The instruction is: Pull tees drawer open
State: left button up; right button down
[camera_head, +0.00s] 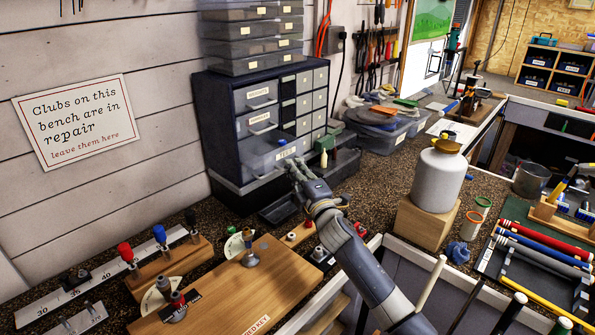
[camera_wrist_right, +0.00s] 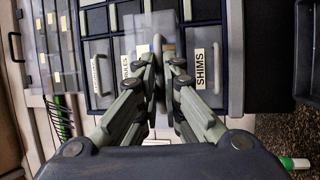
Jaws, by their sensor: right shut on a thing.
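The tees drawer (camera_head: 262,153) is a grey, see-through drawer low in the left column of a dark small-parts cabinet (camera_head: 222,125). It stands partly out from the cabinet face, with a white label on its front. My right gripper (camera_head: 294,168) is at the front of this drawer. In the right wrist view my right gripper (camera_wrist_right: 160,75) has its fingers closed together on the drawer's handle, which they mostly hide. The label "SHIMS" (camera_wrist_right: 200,68) shows just beside the fingers, on the neighbouring drawer. My left gripper is not in view.
Clear stacked bins (camera_head: 252,40) stand on the cabinet. A small cream bottle (camera_head: 324,158) is right of the drawer. A white jug (camera_head: 438,178) on a wooden block stands farther right. A wooden board (camera_head: 235,290) with fittings lies in front.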

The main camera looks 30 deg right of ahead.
jog(key=c, duration=1.8)
grip_release()
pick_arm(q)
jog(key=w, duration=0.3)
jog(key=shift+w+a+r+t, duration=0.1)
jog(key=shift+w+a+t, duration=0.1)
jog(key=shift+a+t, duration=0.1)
pick_arm(e)
jog(key=shift+o, duration=0.2)
jog(key=s+f, duration=0.2)
jog(key=s, duration=1)
jog(key=shift+a, duration=0.3)
jog(key=shift+f, duration=0.1)
